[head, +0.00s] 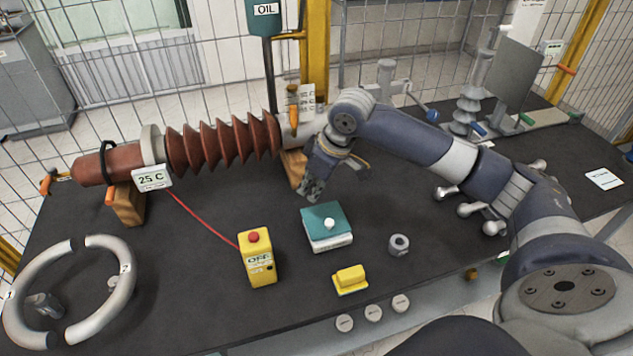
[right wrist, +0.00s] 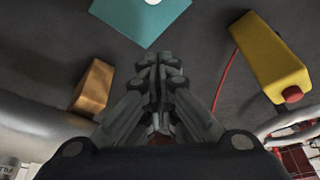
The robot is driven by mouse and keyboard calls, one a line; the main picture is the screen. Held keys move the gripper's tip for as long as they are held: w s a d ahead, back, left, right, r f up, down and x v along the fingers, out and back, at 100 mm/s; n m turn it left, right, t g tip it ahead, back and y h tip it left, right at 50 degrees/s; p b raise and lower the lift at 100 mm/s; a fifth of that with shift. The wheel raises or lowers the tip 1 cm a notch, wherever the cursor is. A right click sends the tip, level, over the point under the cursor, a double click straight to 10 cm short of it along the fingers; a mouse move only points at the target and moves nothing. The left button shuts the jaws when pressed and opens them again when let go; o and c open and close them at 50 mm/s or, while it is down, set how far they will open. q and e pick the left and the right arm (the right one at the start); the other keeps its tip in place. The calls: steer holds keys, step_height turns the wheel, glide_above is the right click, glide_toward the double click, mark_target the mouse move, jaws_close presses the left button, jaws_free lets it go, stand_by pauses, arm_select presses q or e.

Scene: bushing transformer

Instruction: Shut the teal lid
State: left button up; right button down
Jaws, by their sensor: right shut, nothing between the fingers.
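The teal lid (head: 325,221) with a white knob sits on a white box (head: 331,243) in the middle of the table. In the head view it lies flat on the box and looks closed. In the right wrist view the teal lid (right wrist: 140,16) is cut off by the top edge. My right gripper (head: 309,193) is shut and empty, just behind the lid and apart from it. Its fingertips also show in the right wrist view (right wrist: 154,58). My left gripper is not in view.
A yellow OFF box (head: 257,262) with a red button stands left of the white box. A yellow block (head: 350,279) and a grey nut (head: 398,244) lie in front and to the right. A ribbed brown bushing (head: 222,142) lies behind.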

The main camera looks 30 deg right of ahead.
glide_above(311, 221)
steer(key=w+a, duration=0.1)
steer(key=w, duration=0.1)
steer(key=f, duration=0.2)
steer(key=f+p, duration=0.1)
steer(key=f, duration=0.2)
steer(key=shift+s+f, duration=0.2)
steer(key=shift+f, duration=0.05)
steer(key=s+d, duration=0.1)
steer(key=s+p, duration=0.1)
steer(key=shift+s+d+f, duration=0.3)
steer(key=shift+s+d, duration=0.25)
steer(key=shift+s, duration=0.2)
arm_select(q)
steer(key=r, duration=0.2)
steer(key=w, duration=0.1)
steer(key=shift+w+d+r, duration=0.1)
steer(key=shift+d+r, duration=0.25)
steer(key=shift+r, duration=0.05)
arm_select(e)
steer(key=shift+w+f, duration=0.1)
steer(key=shift+f, duration=0.05)
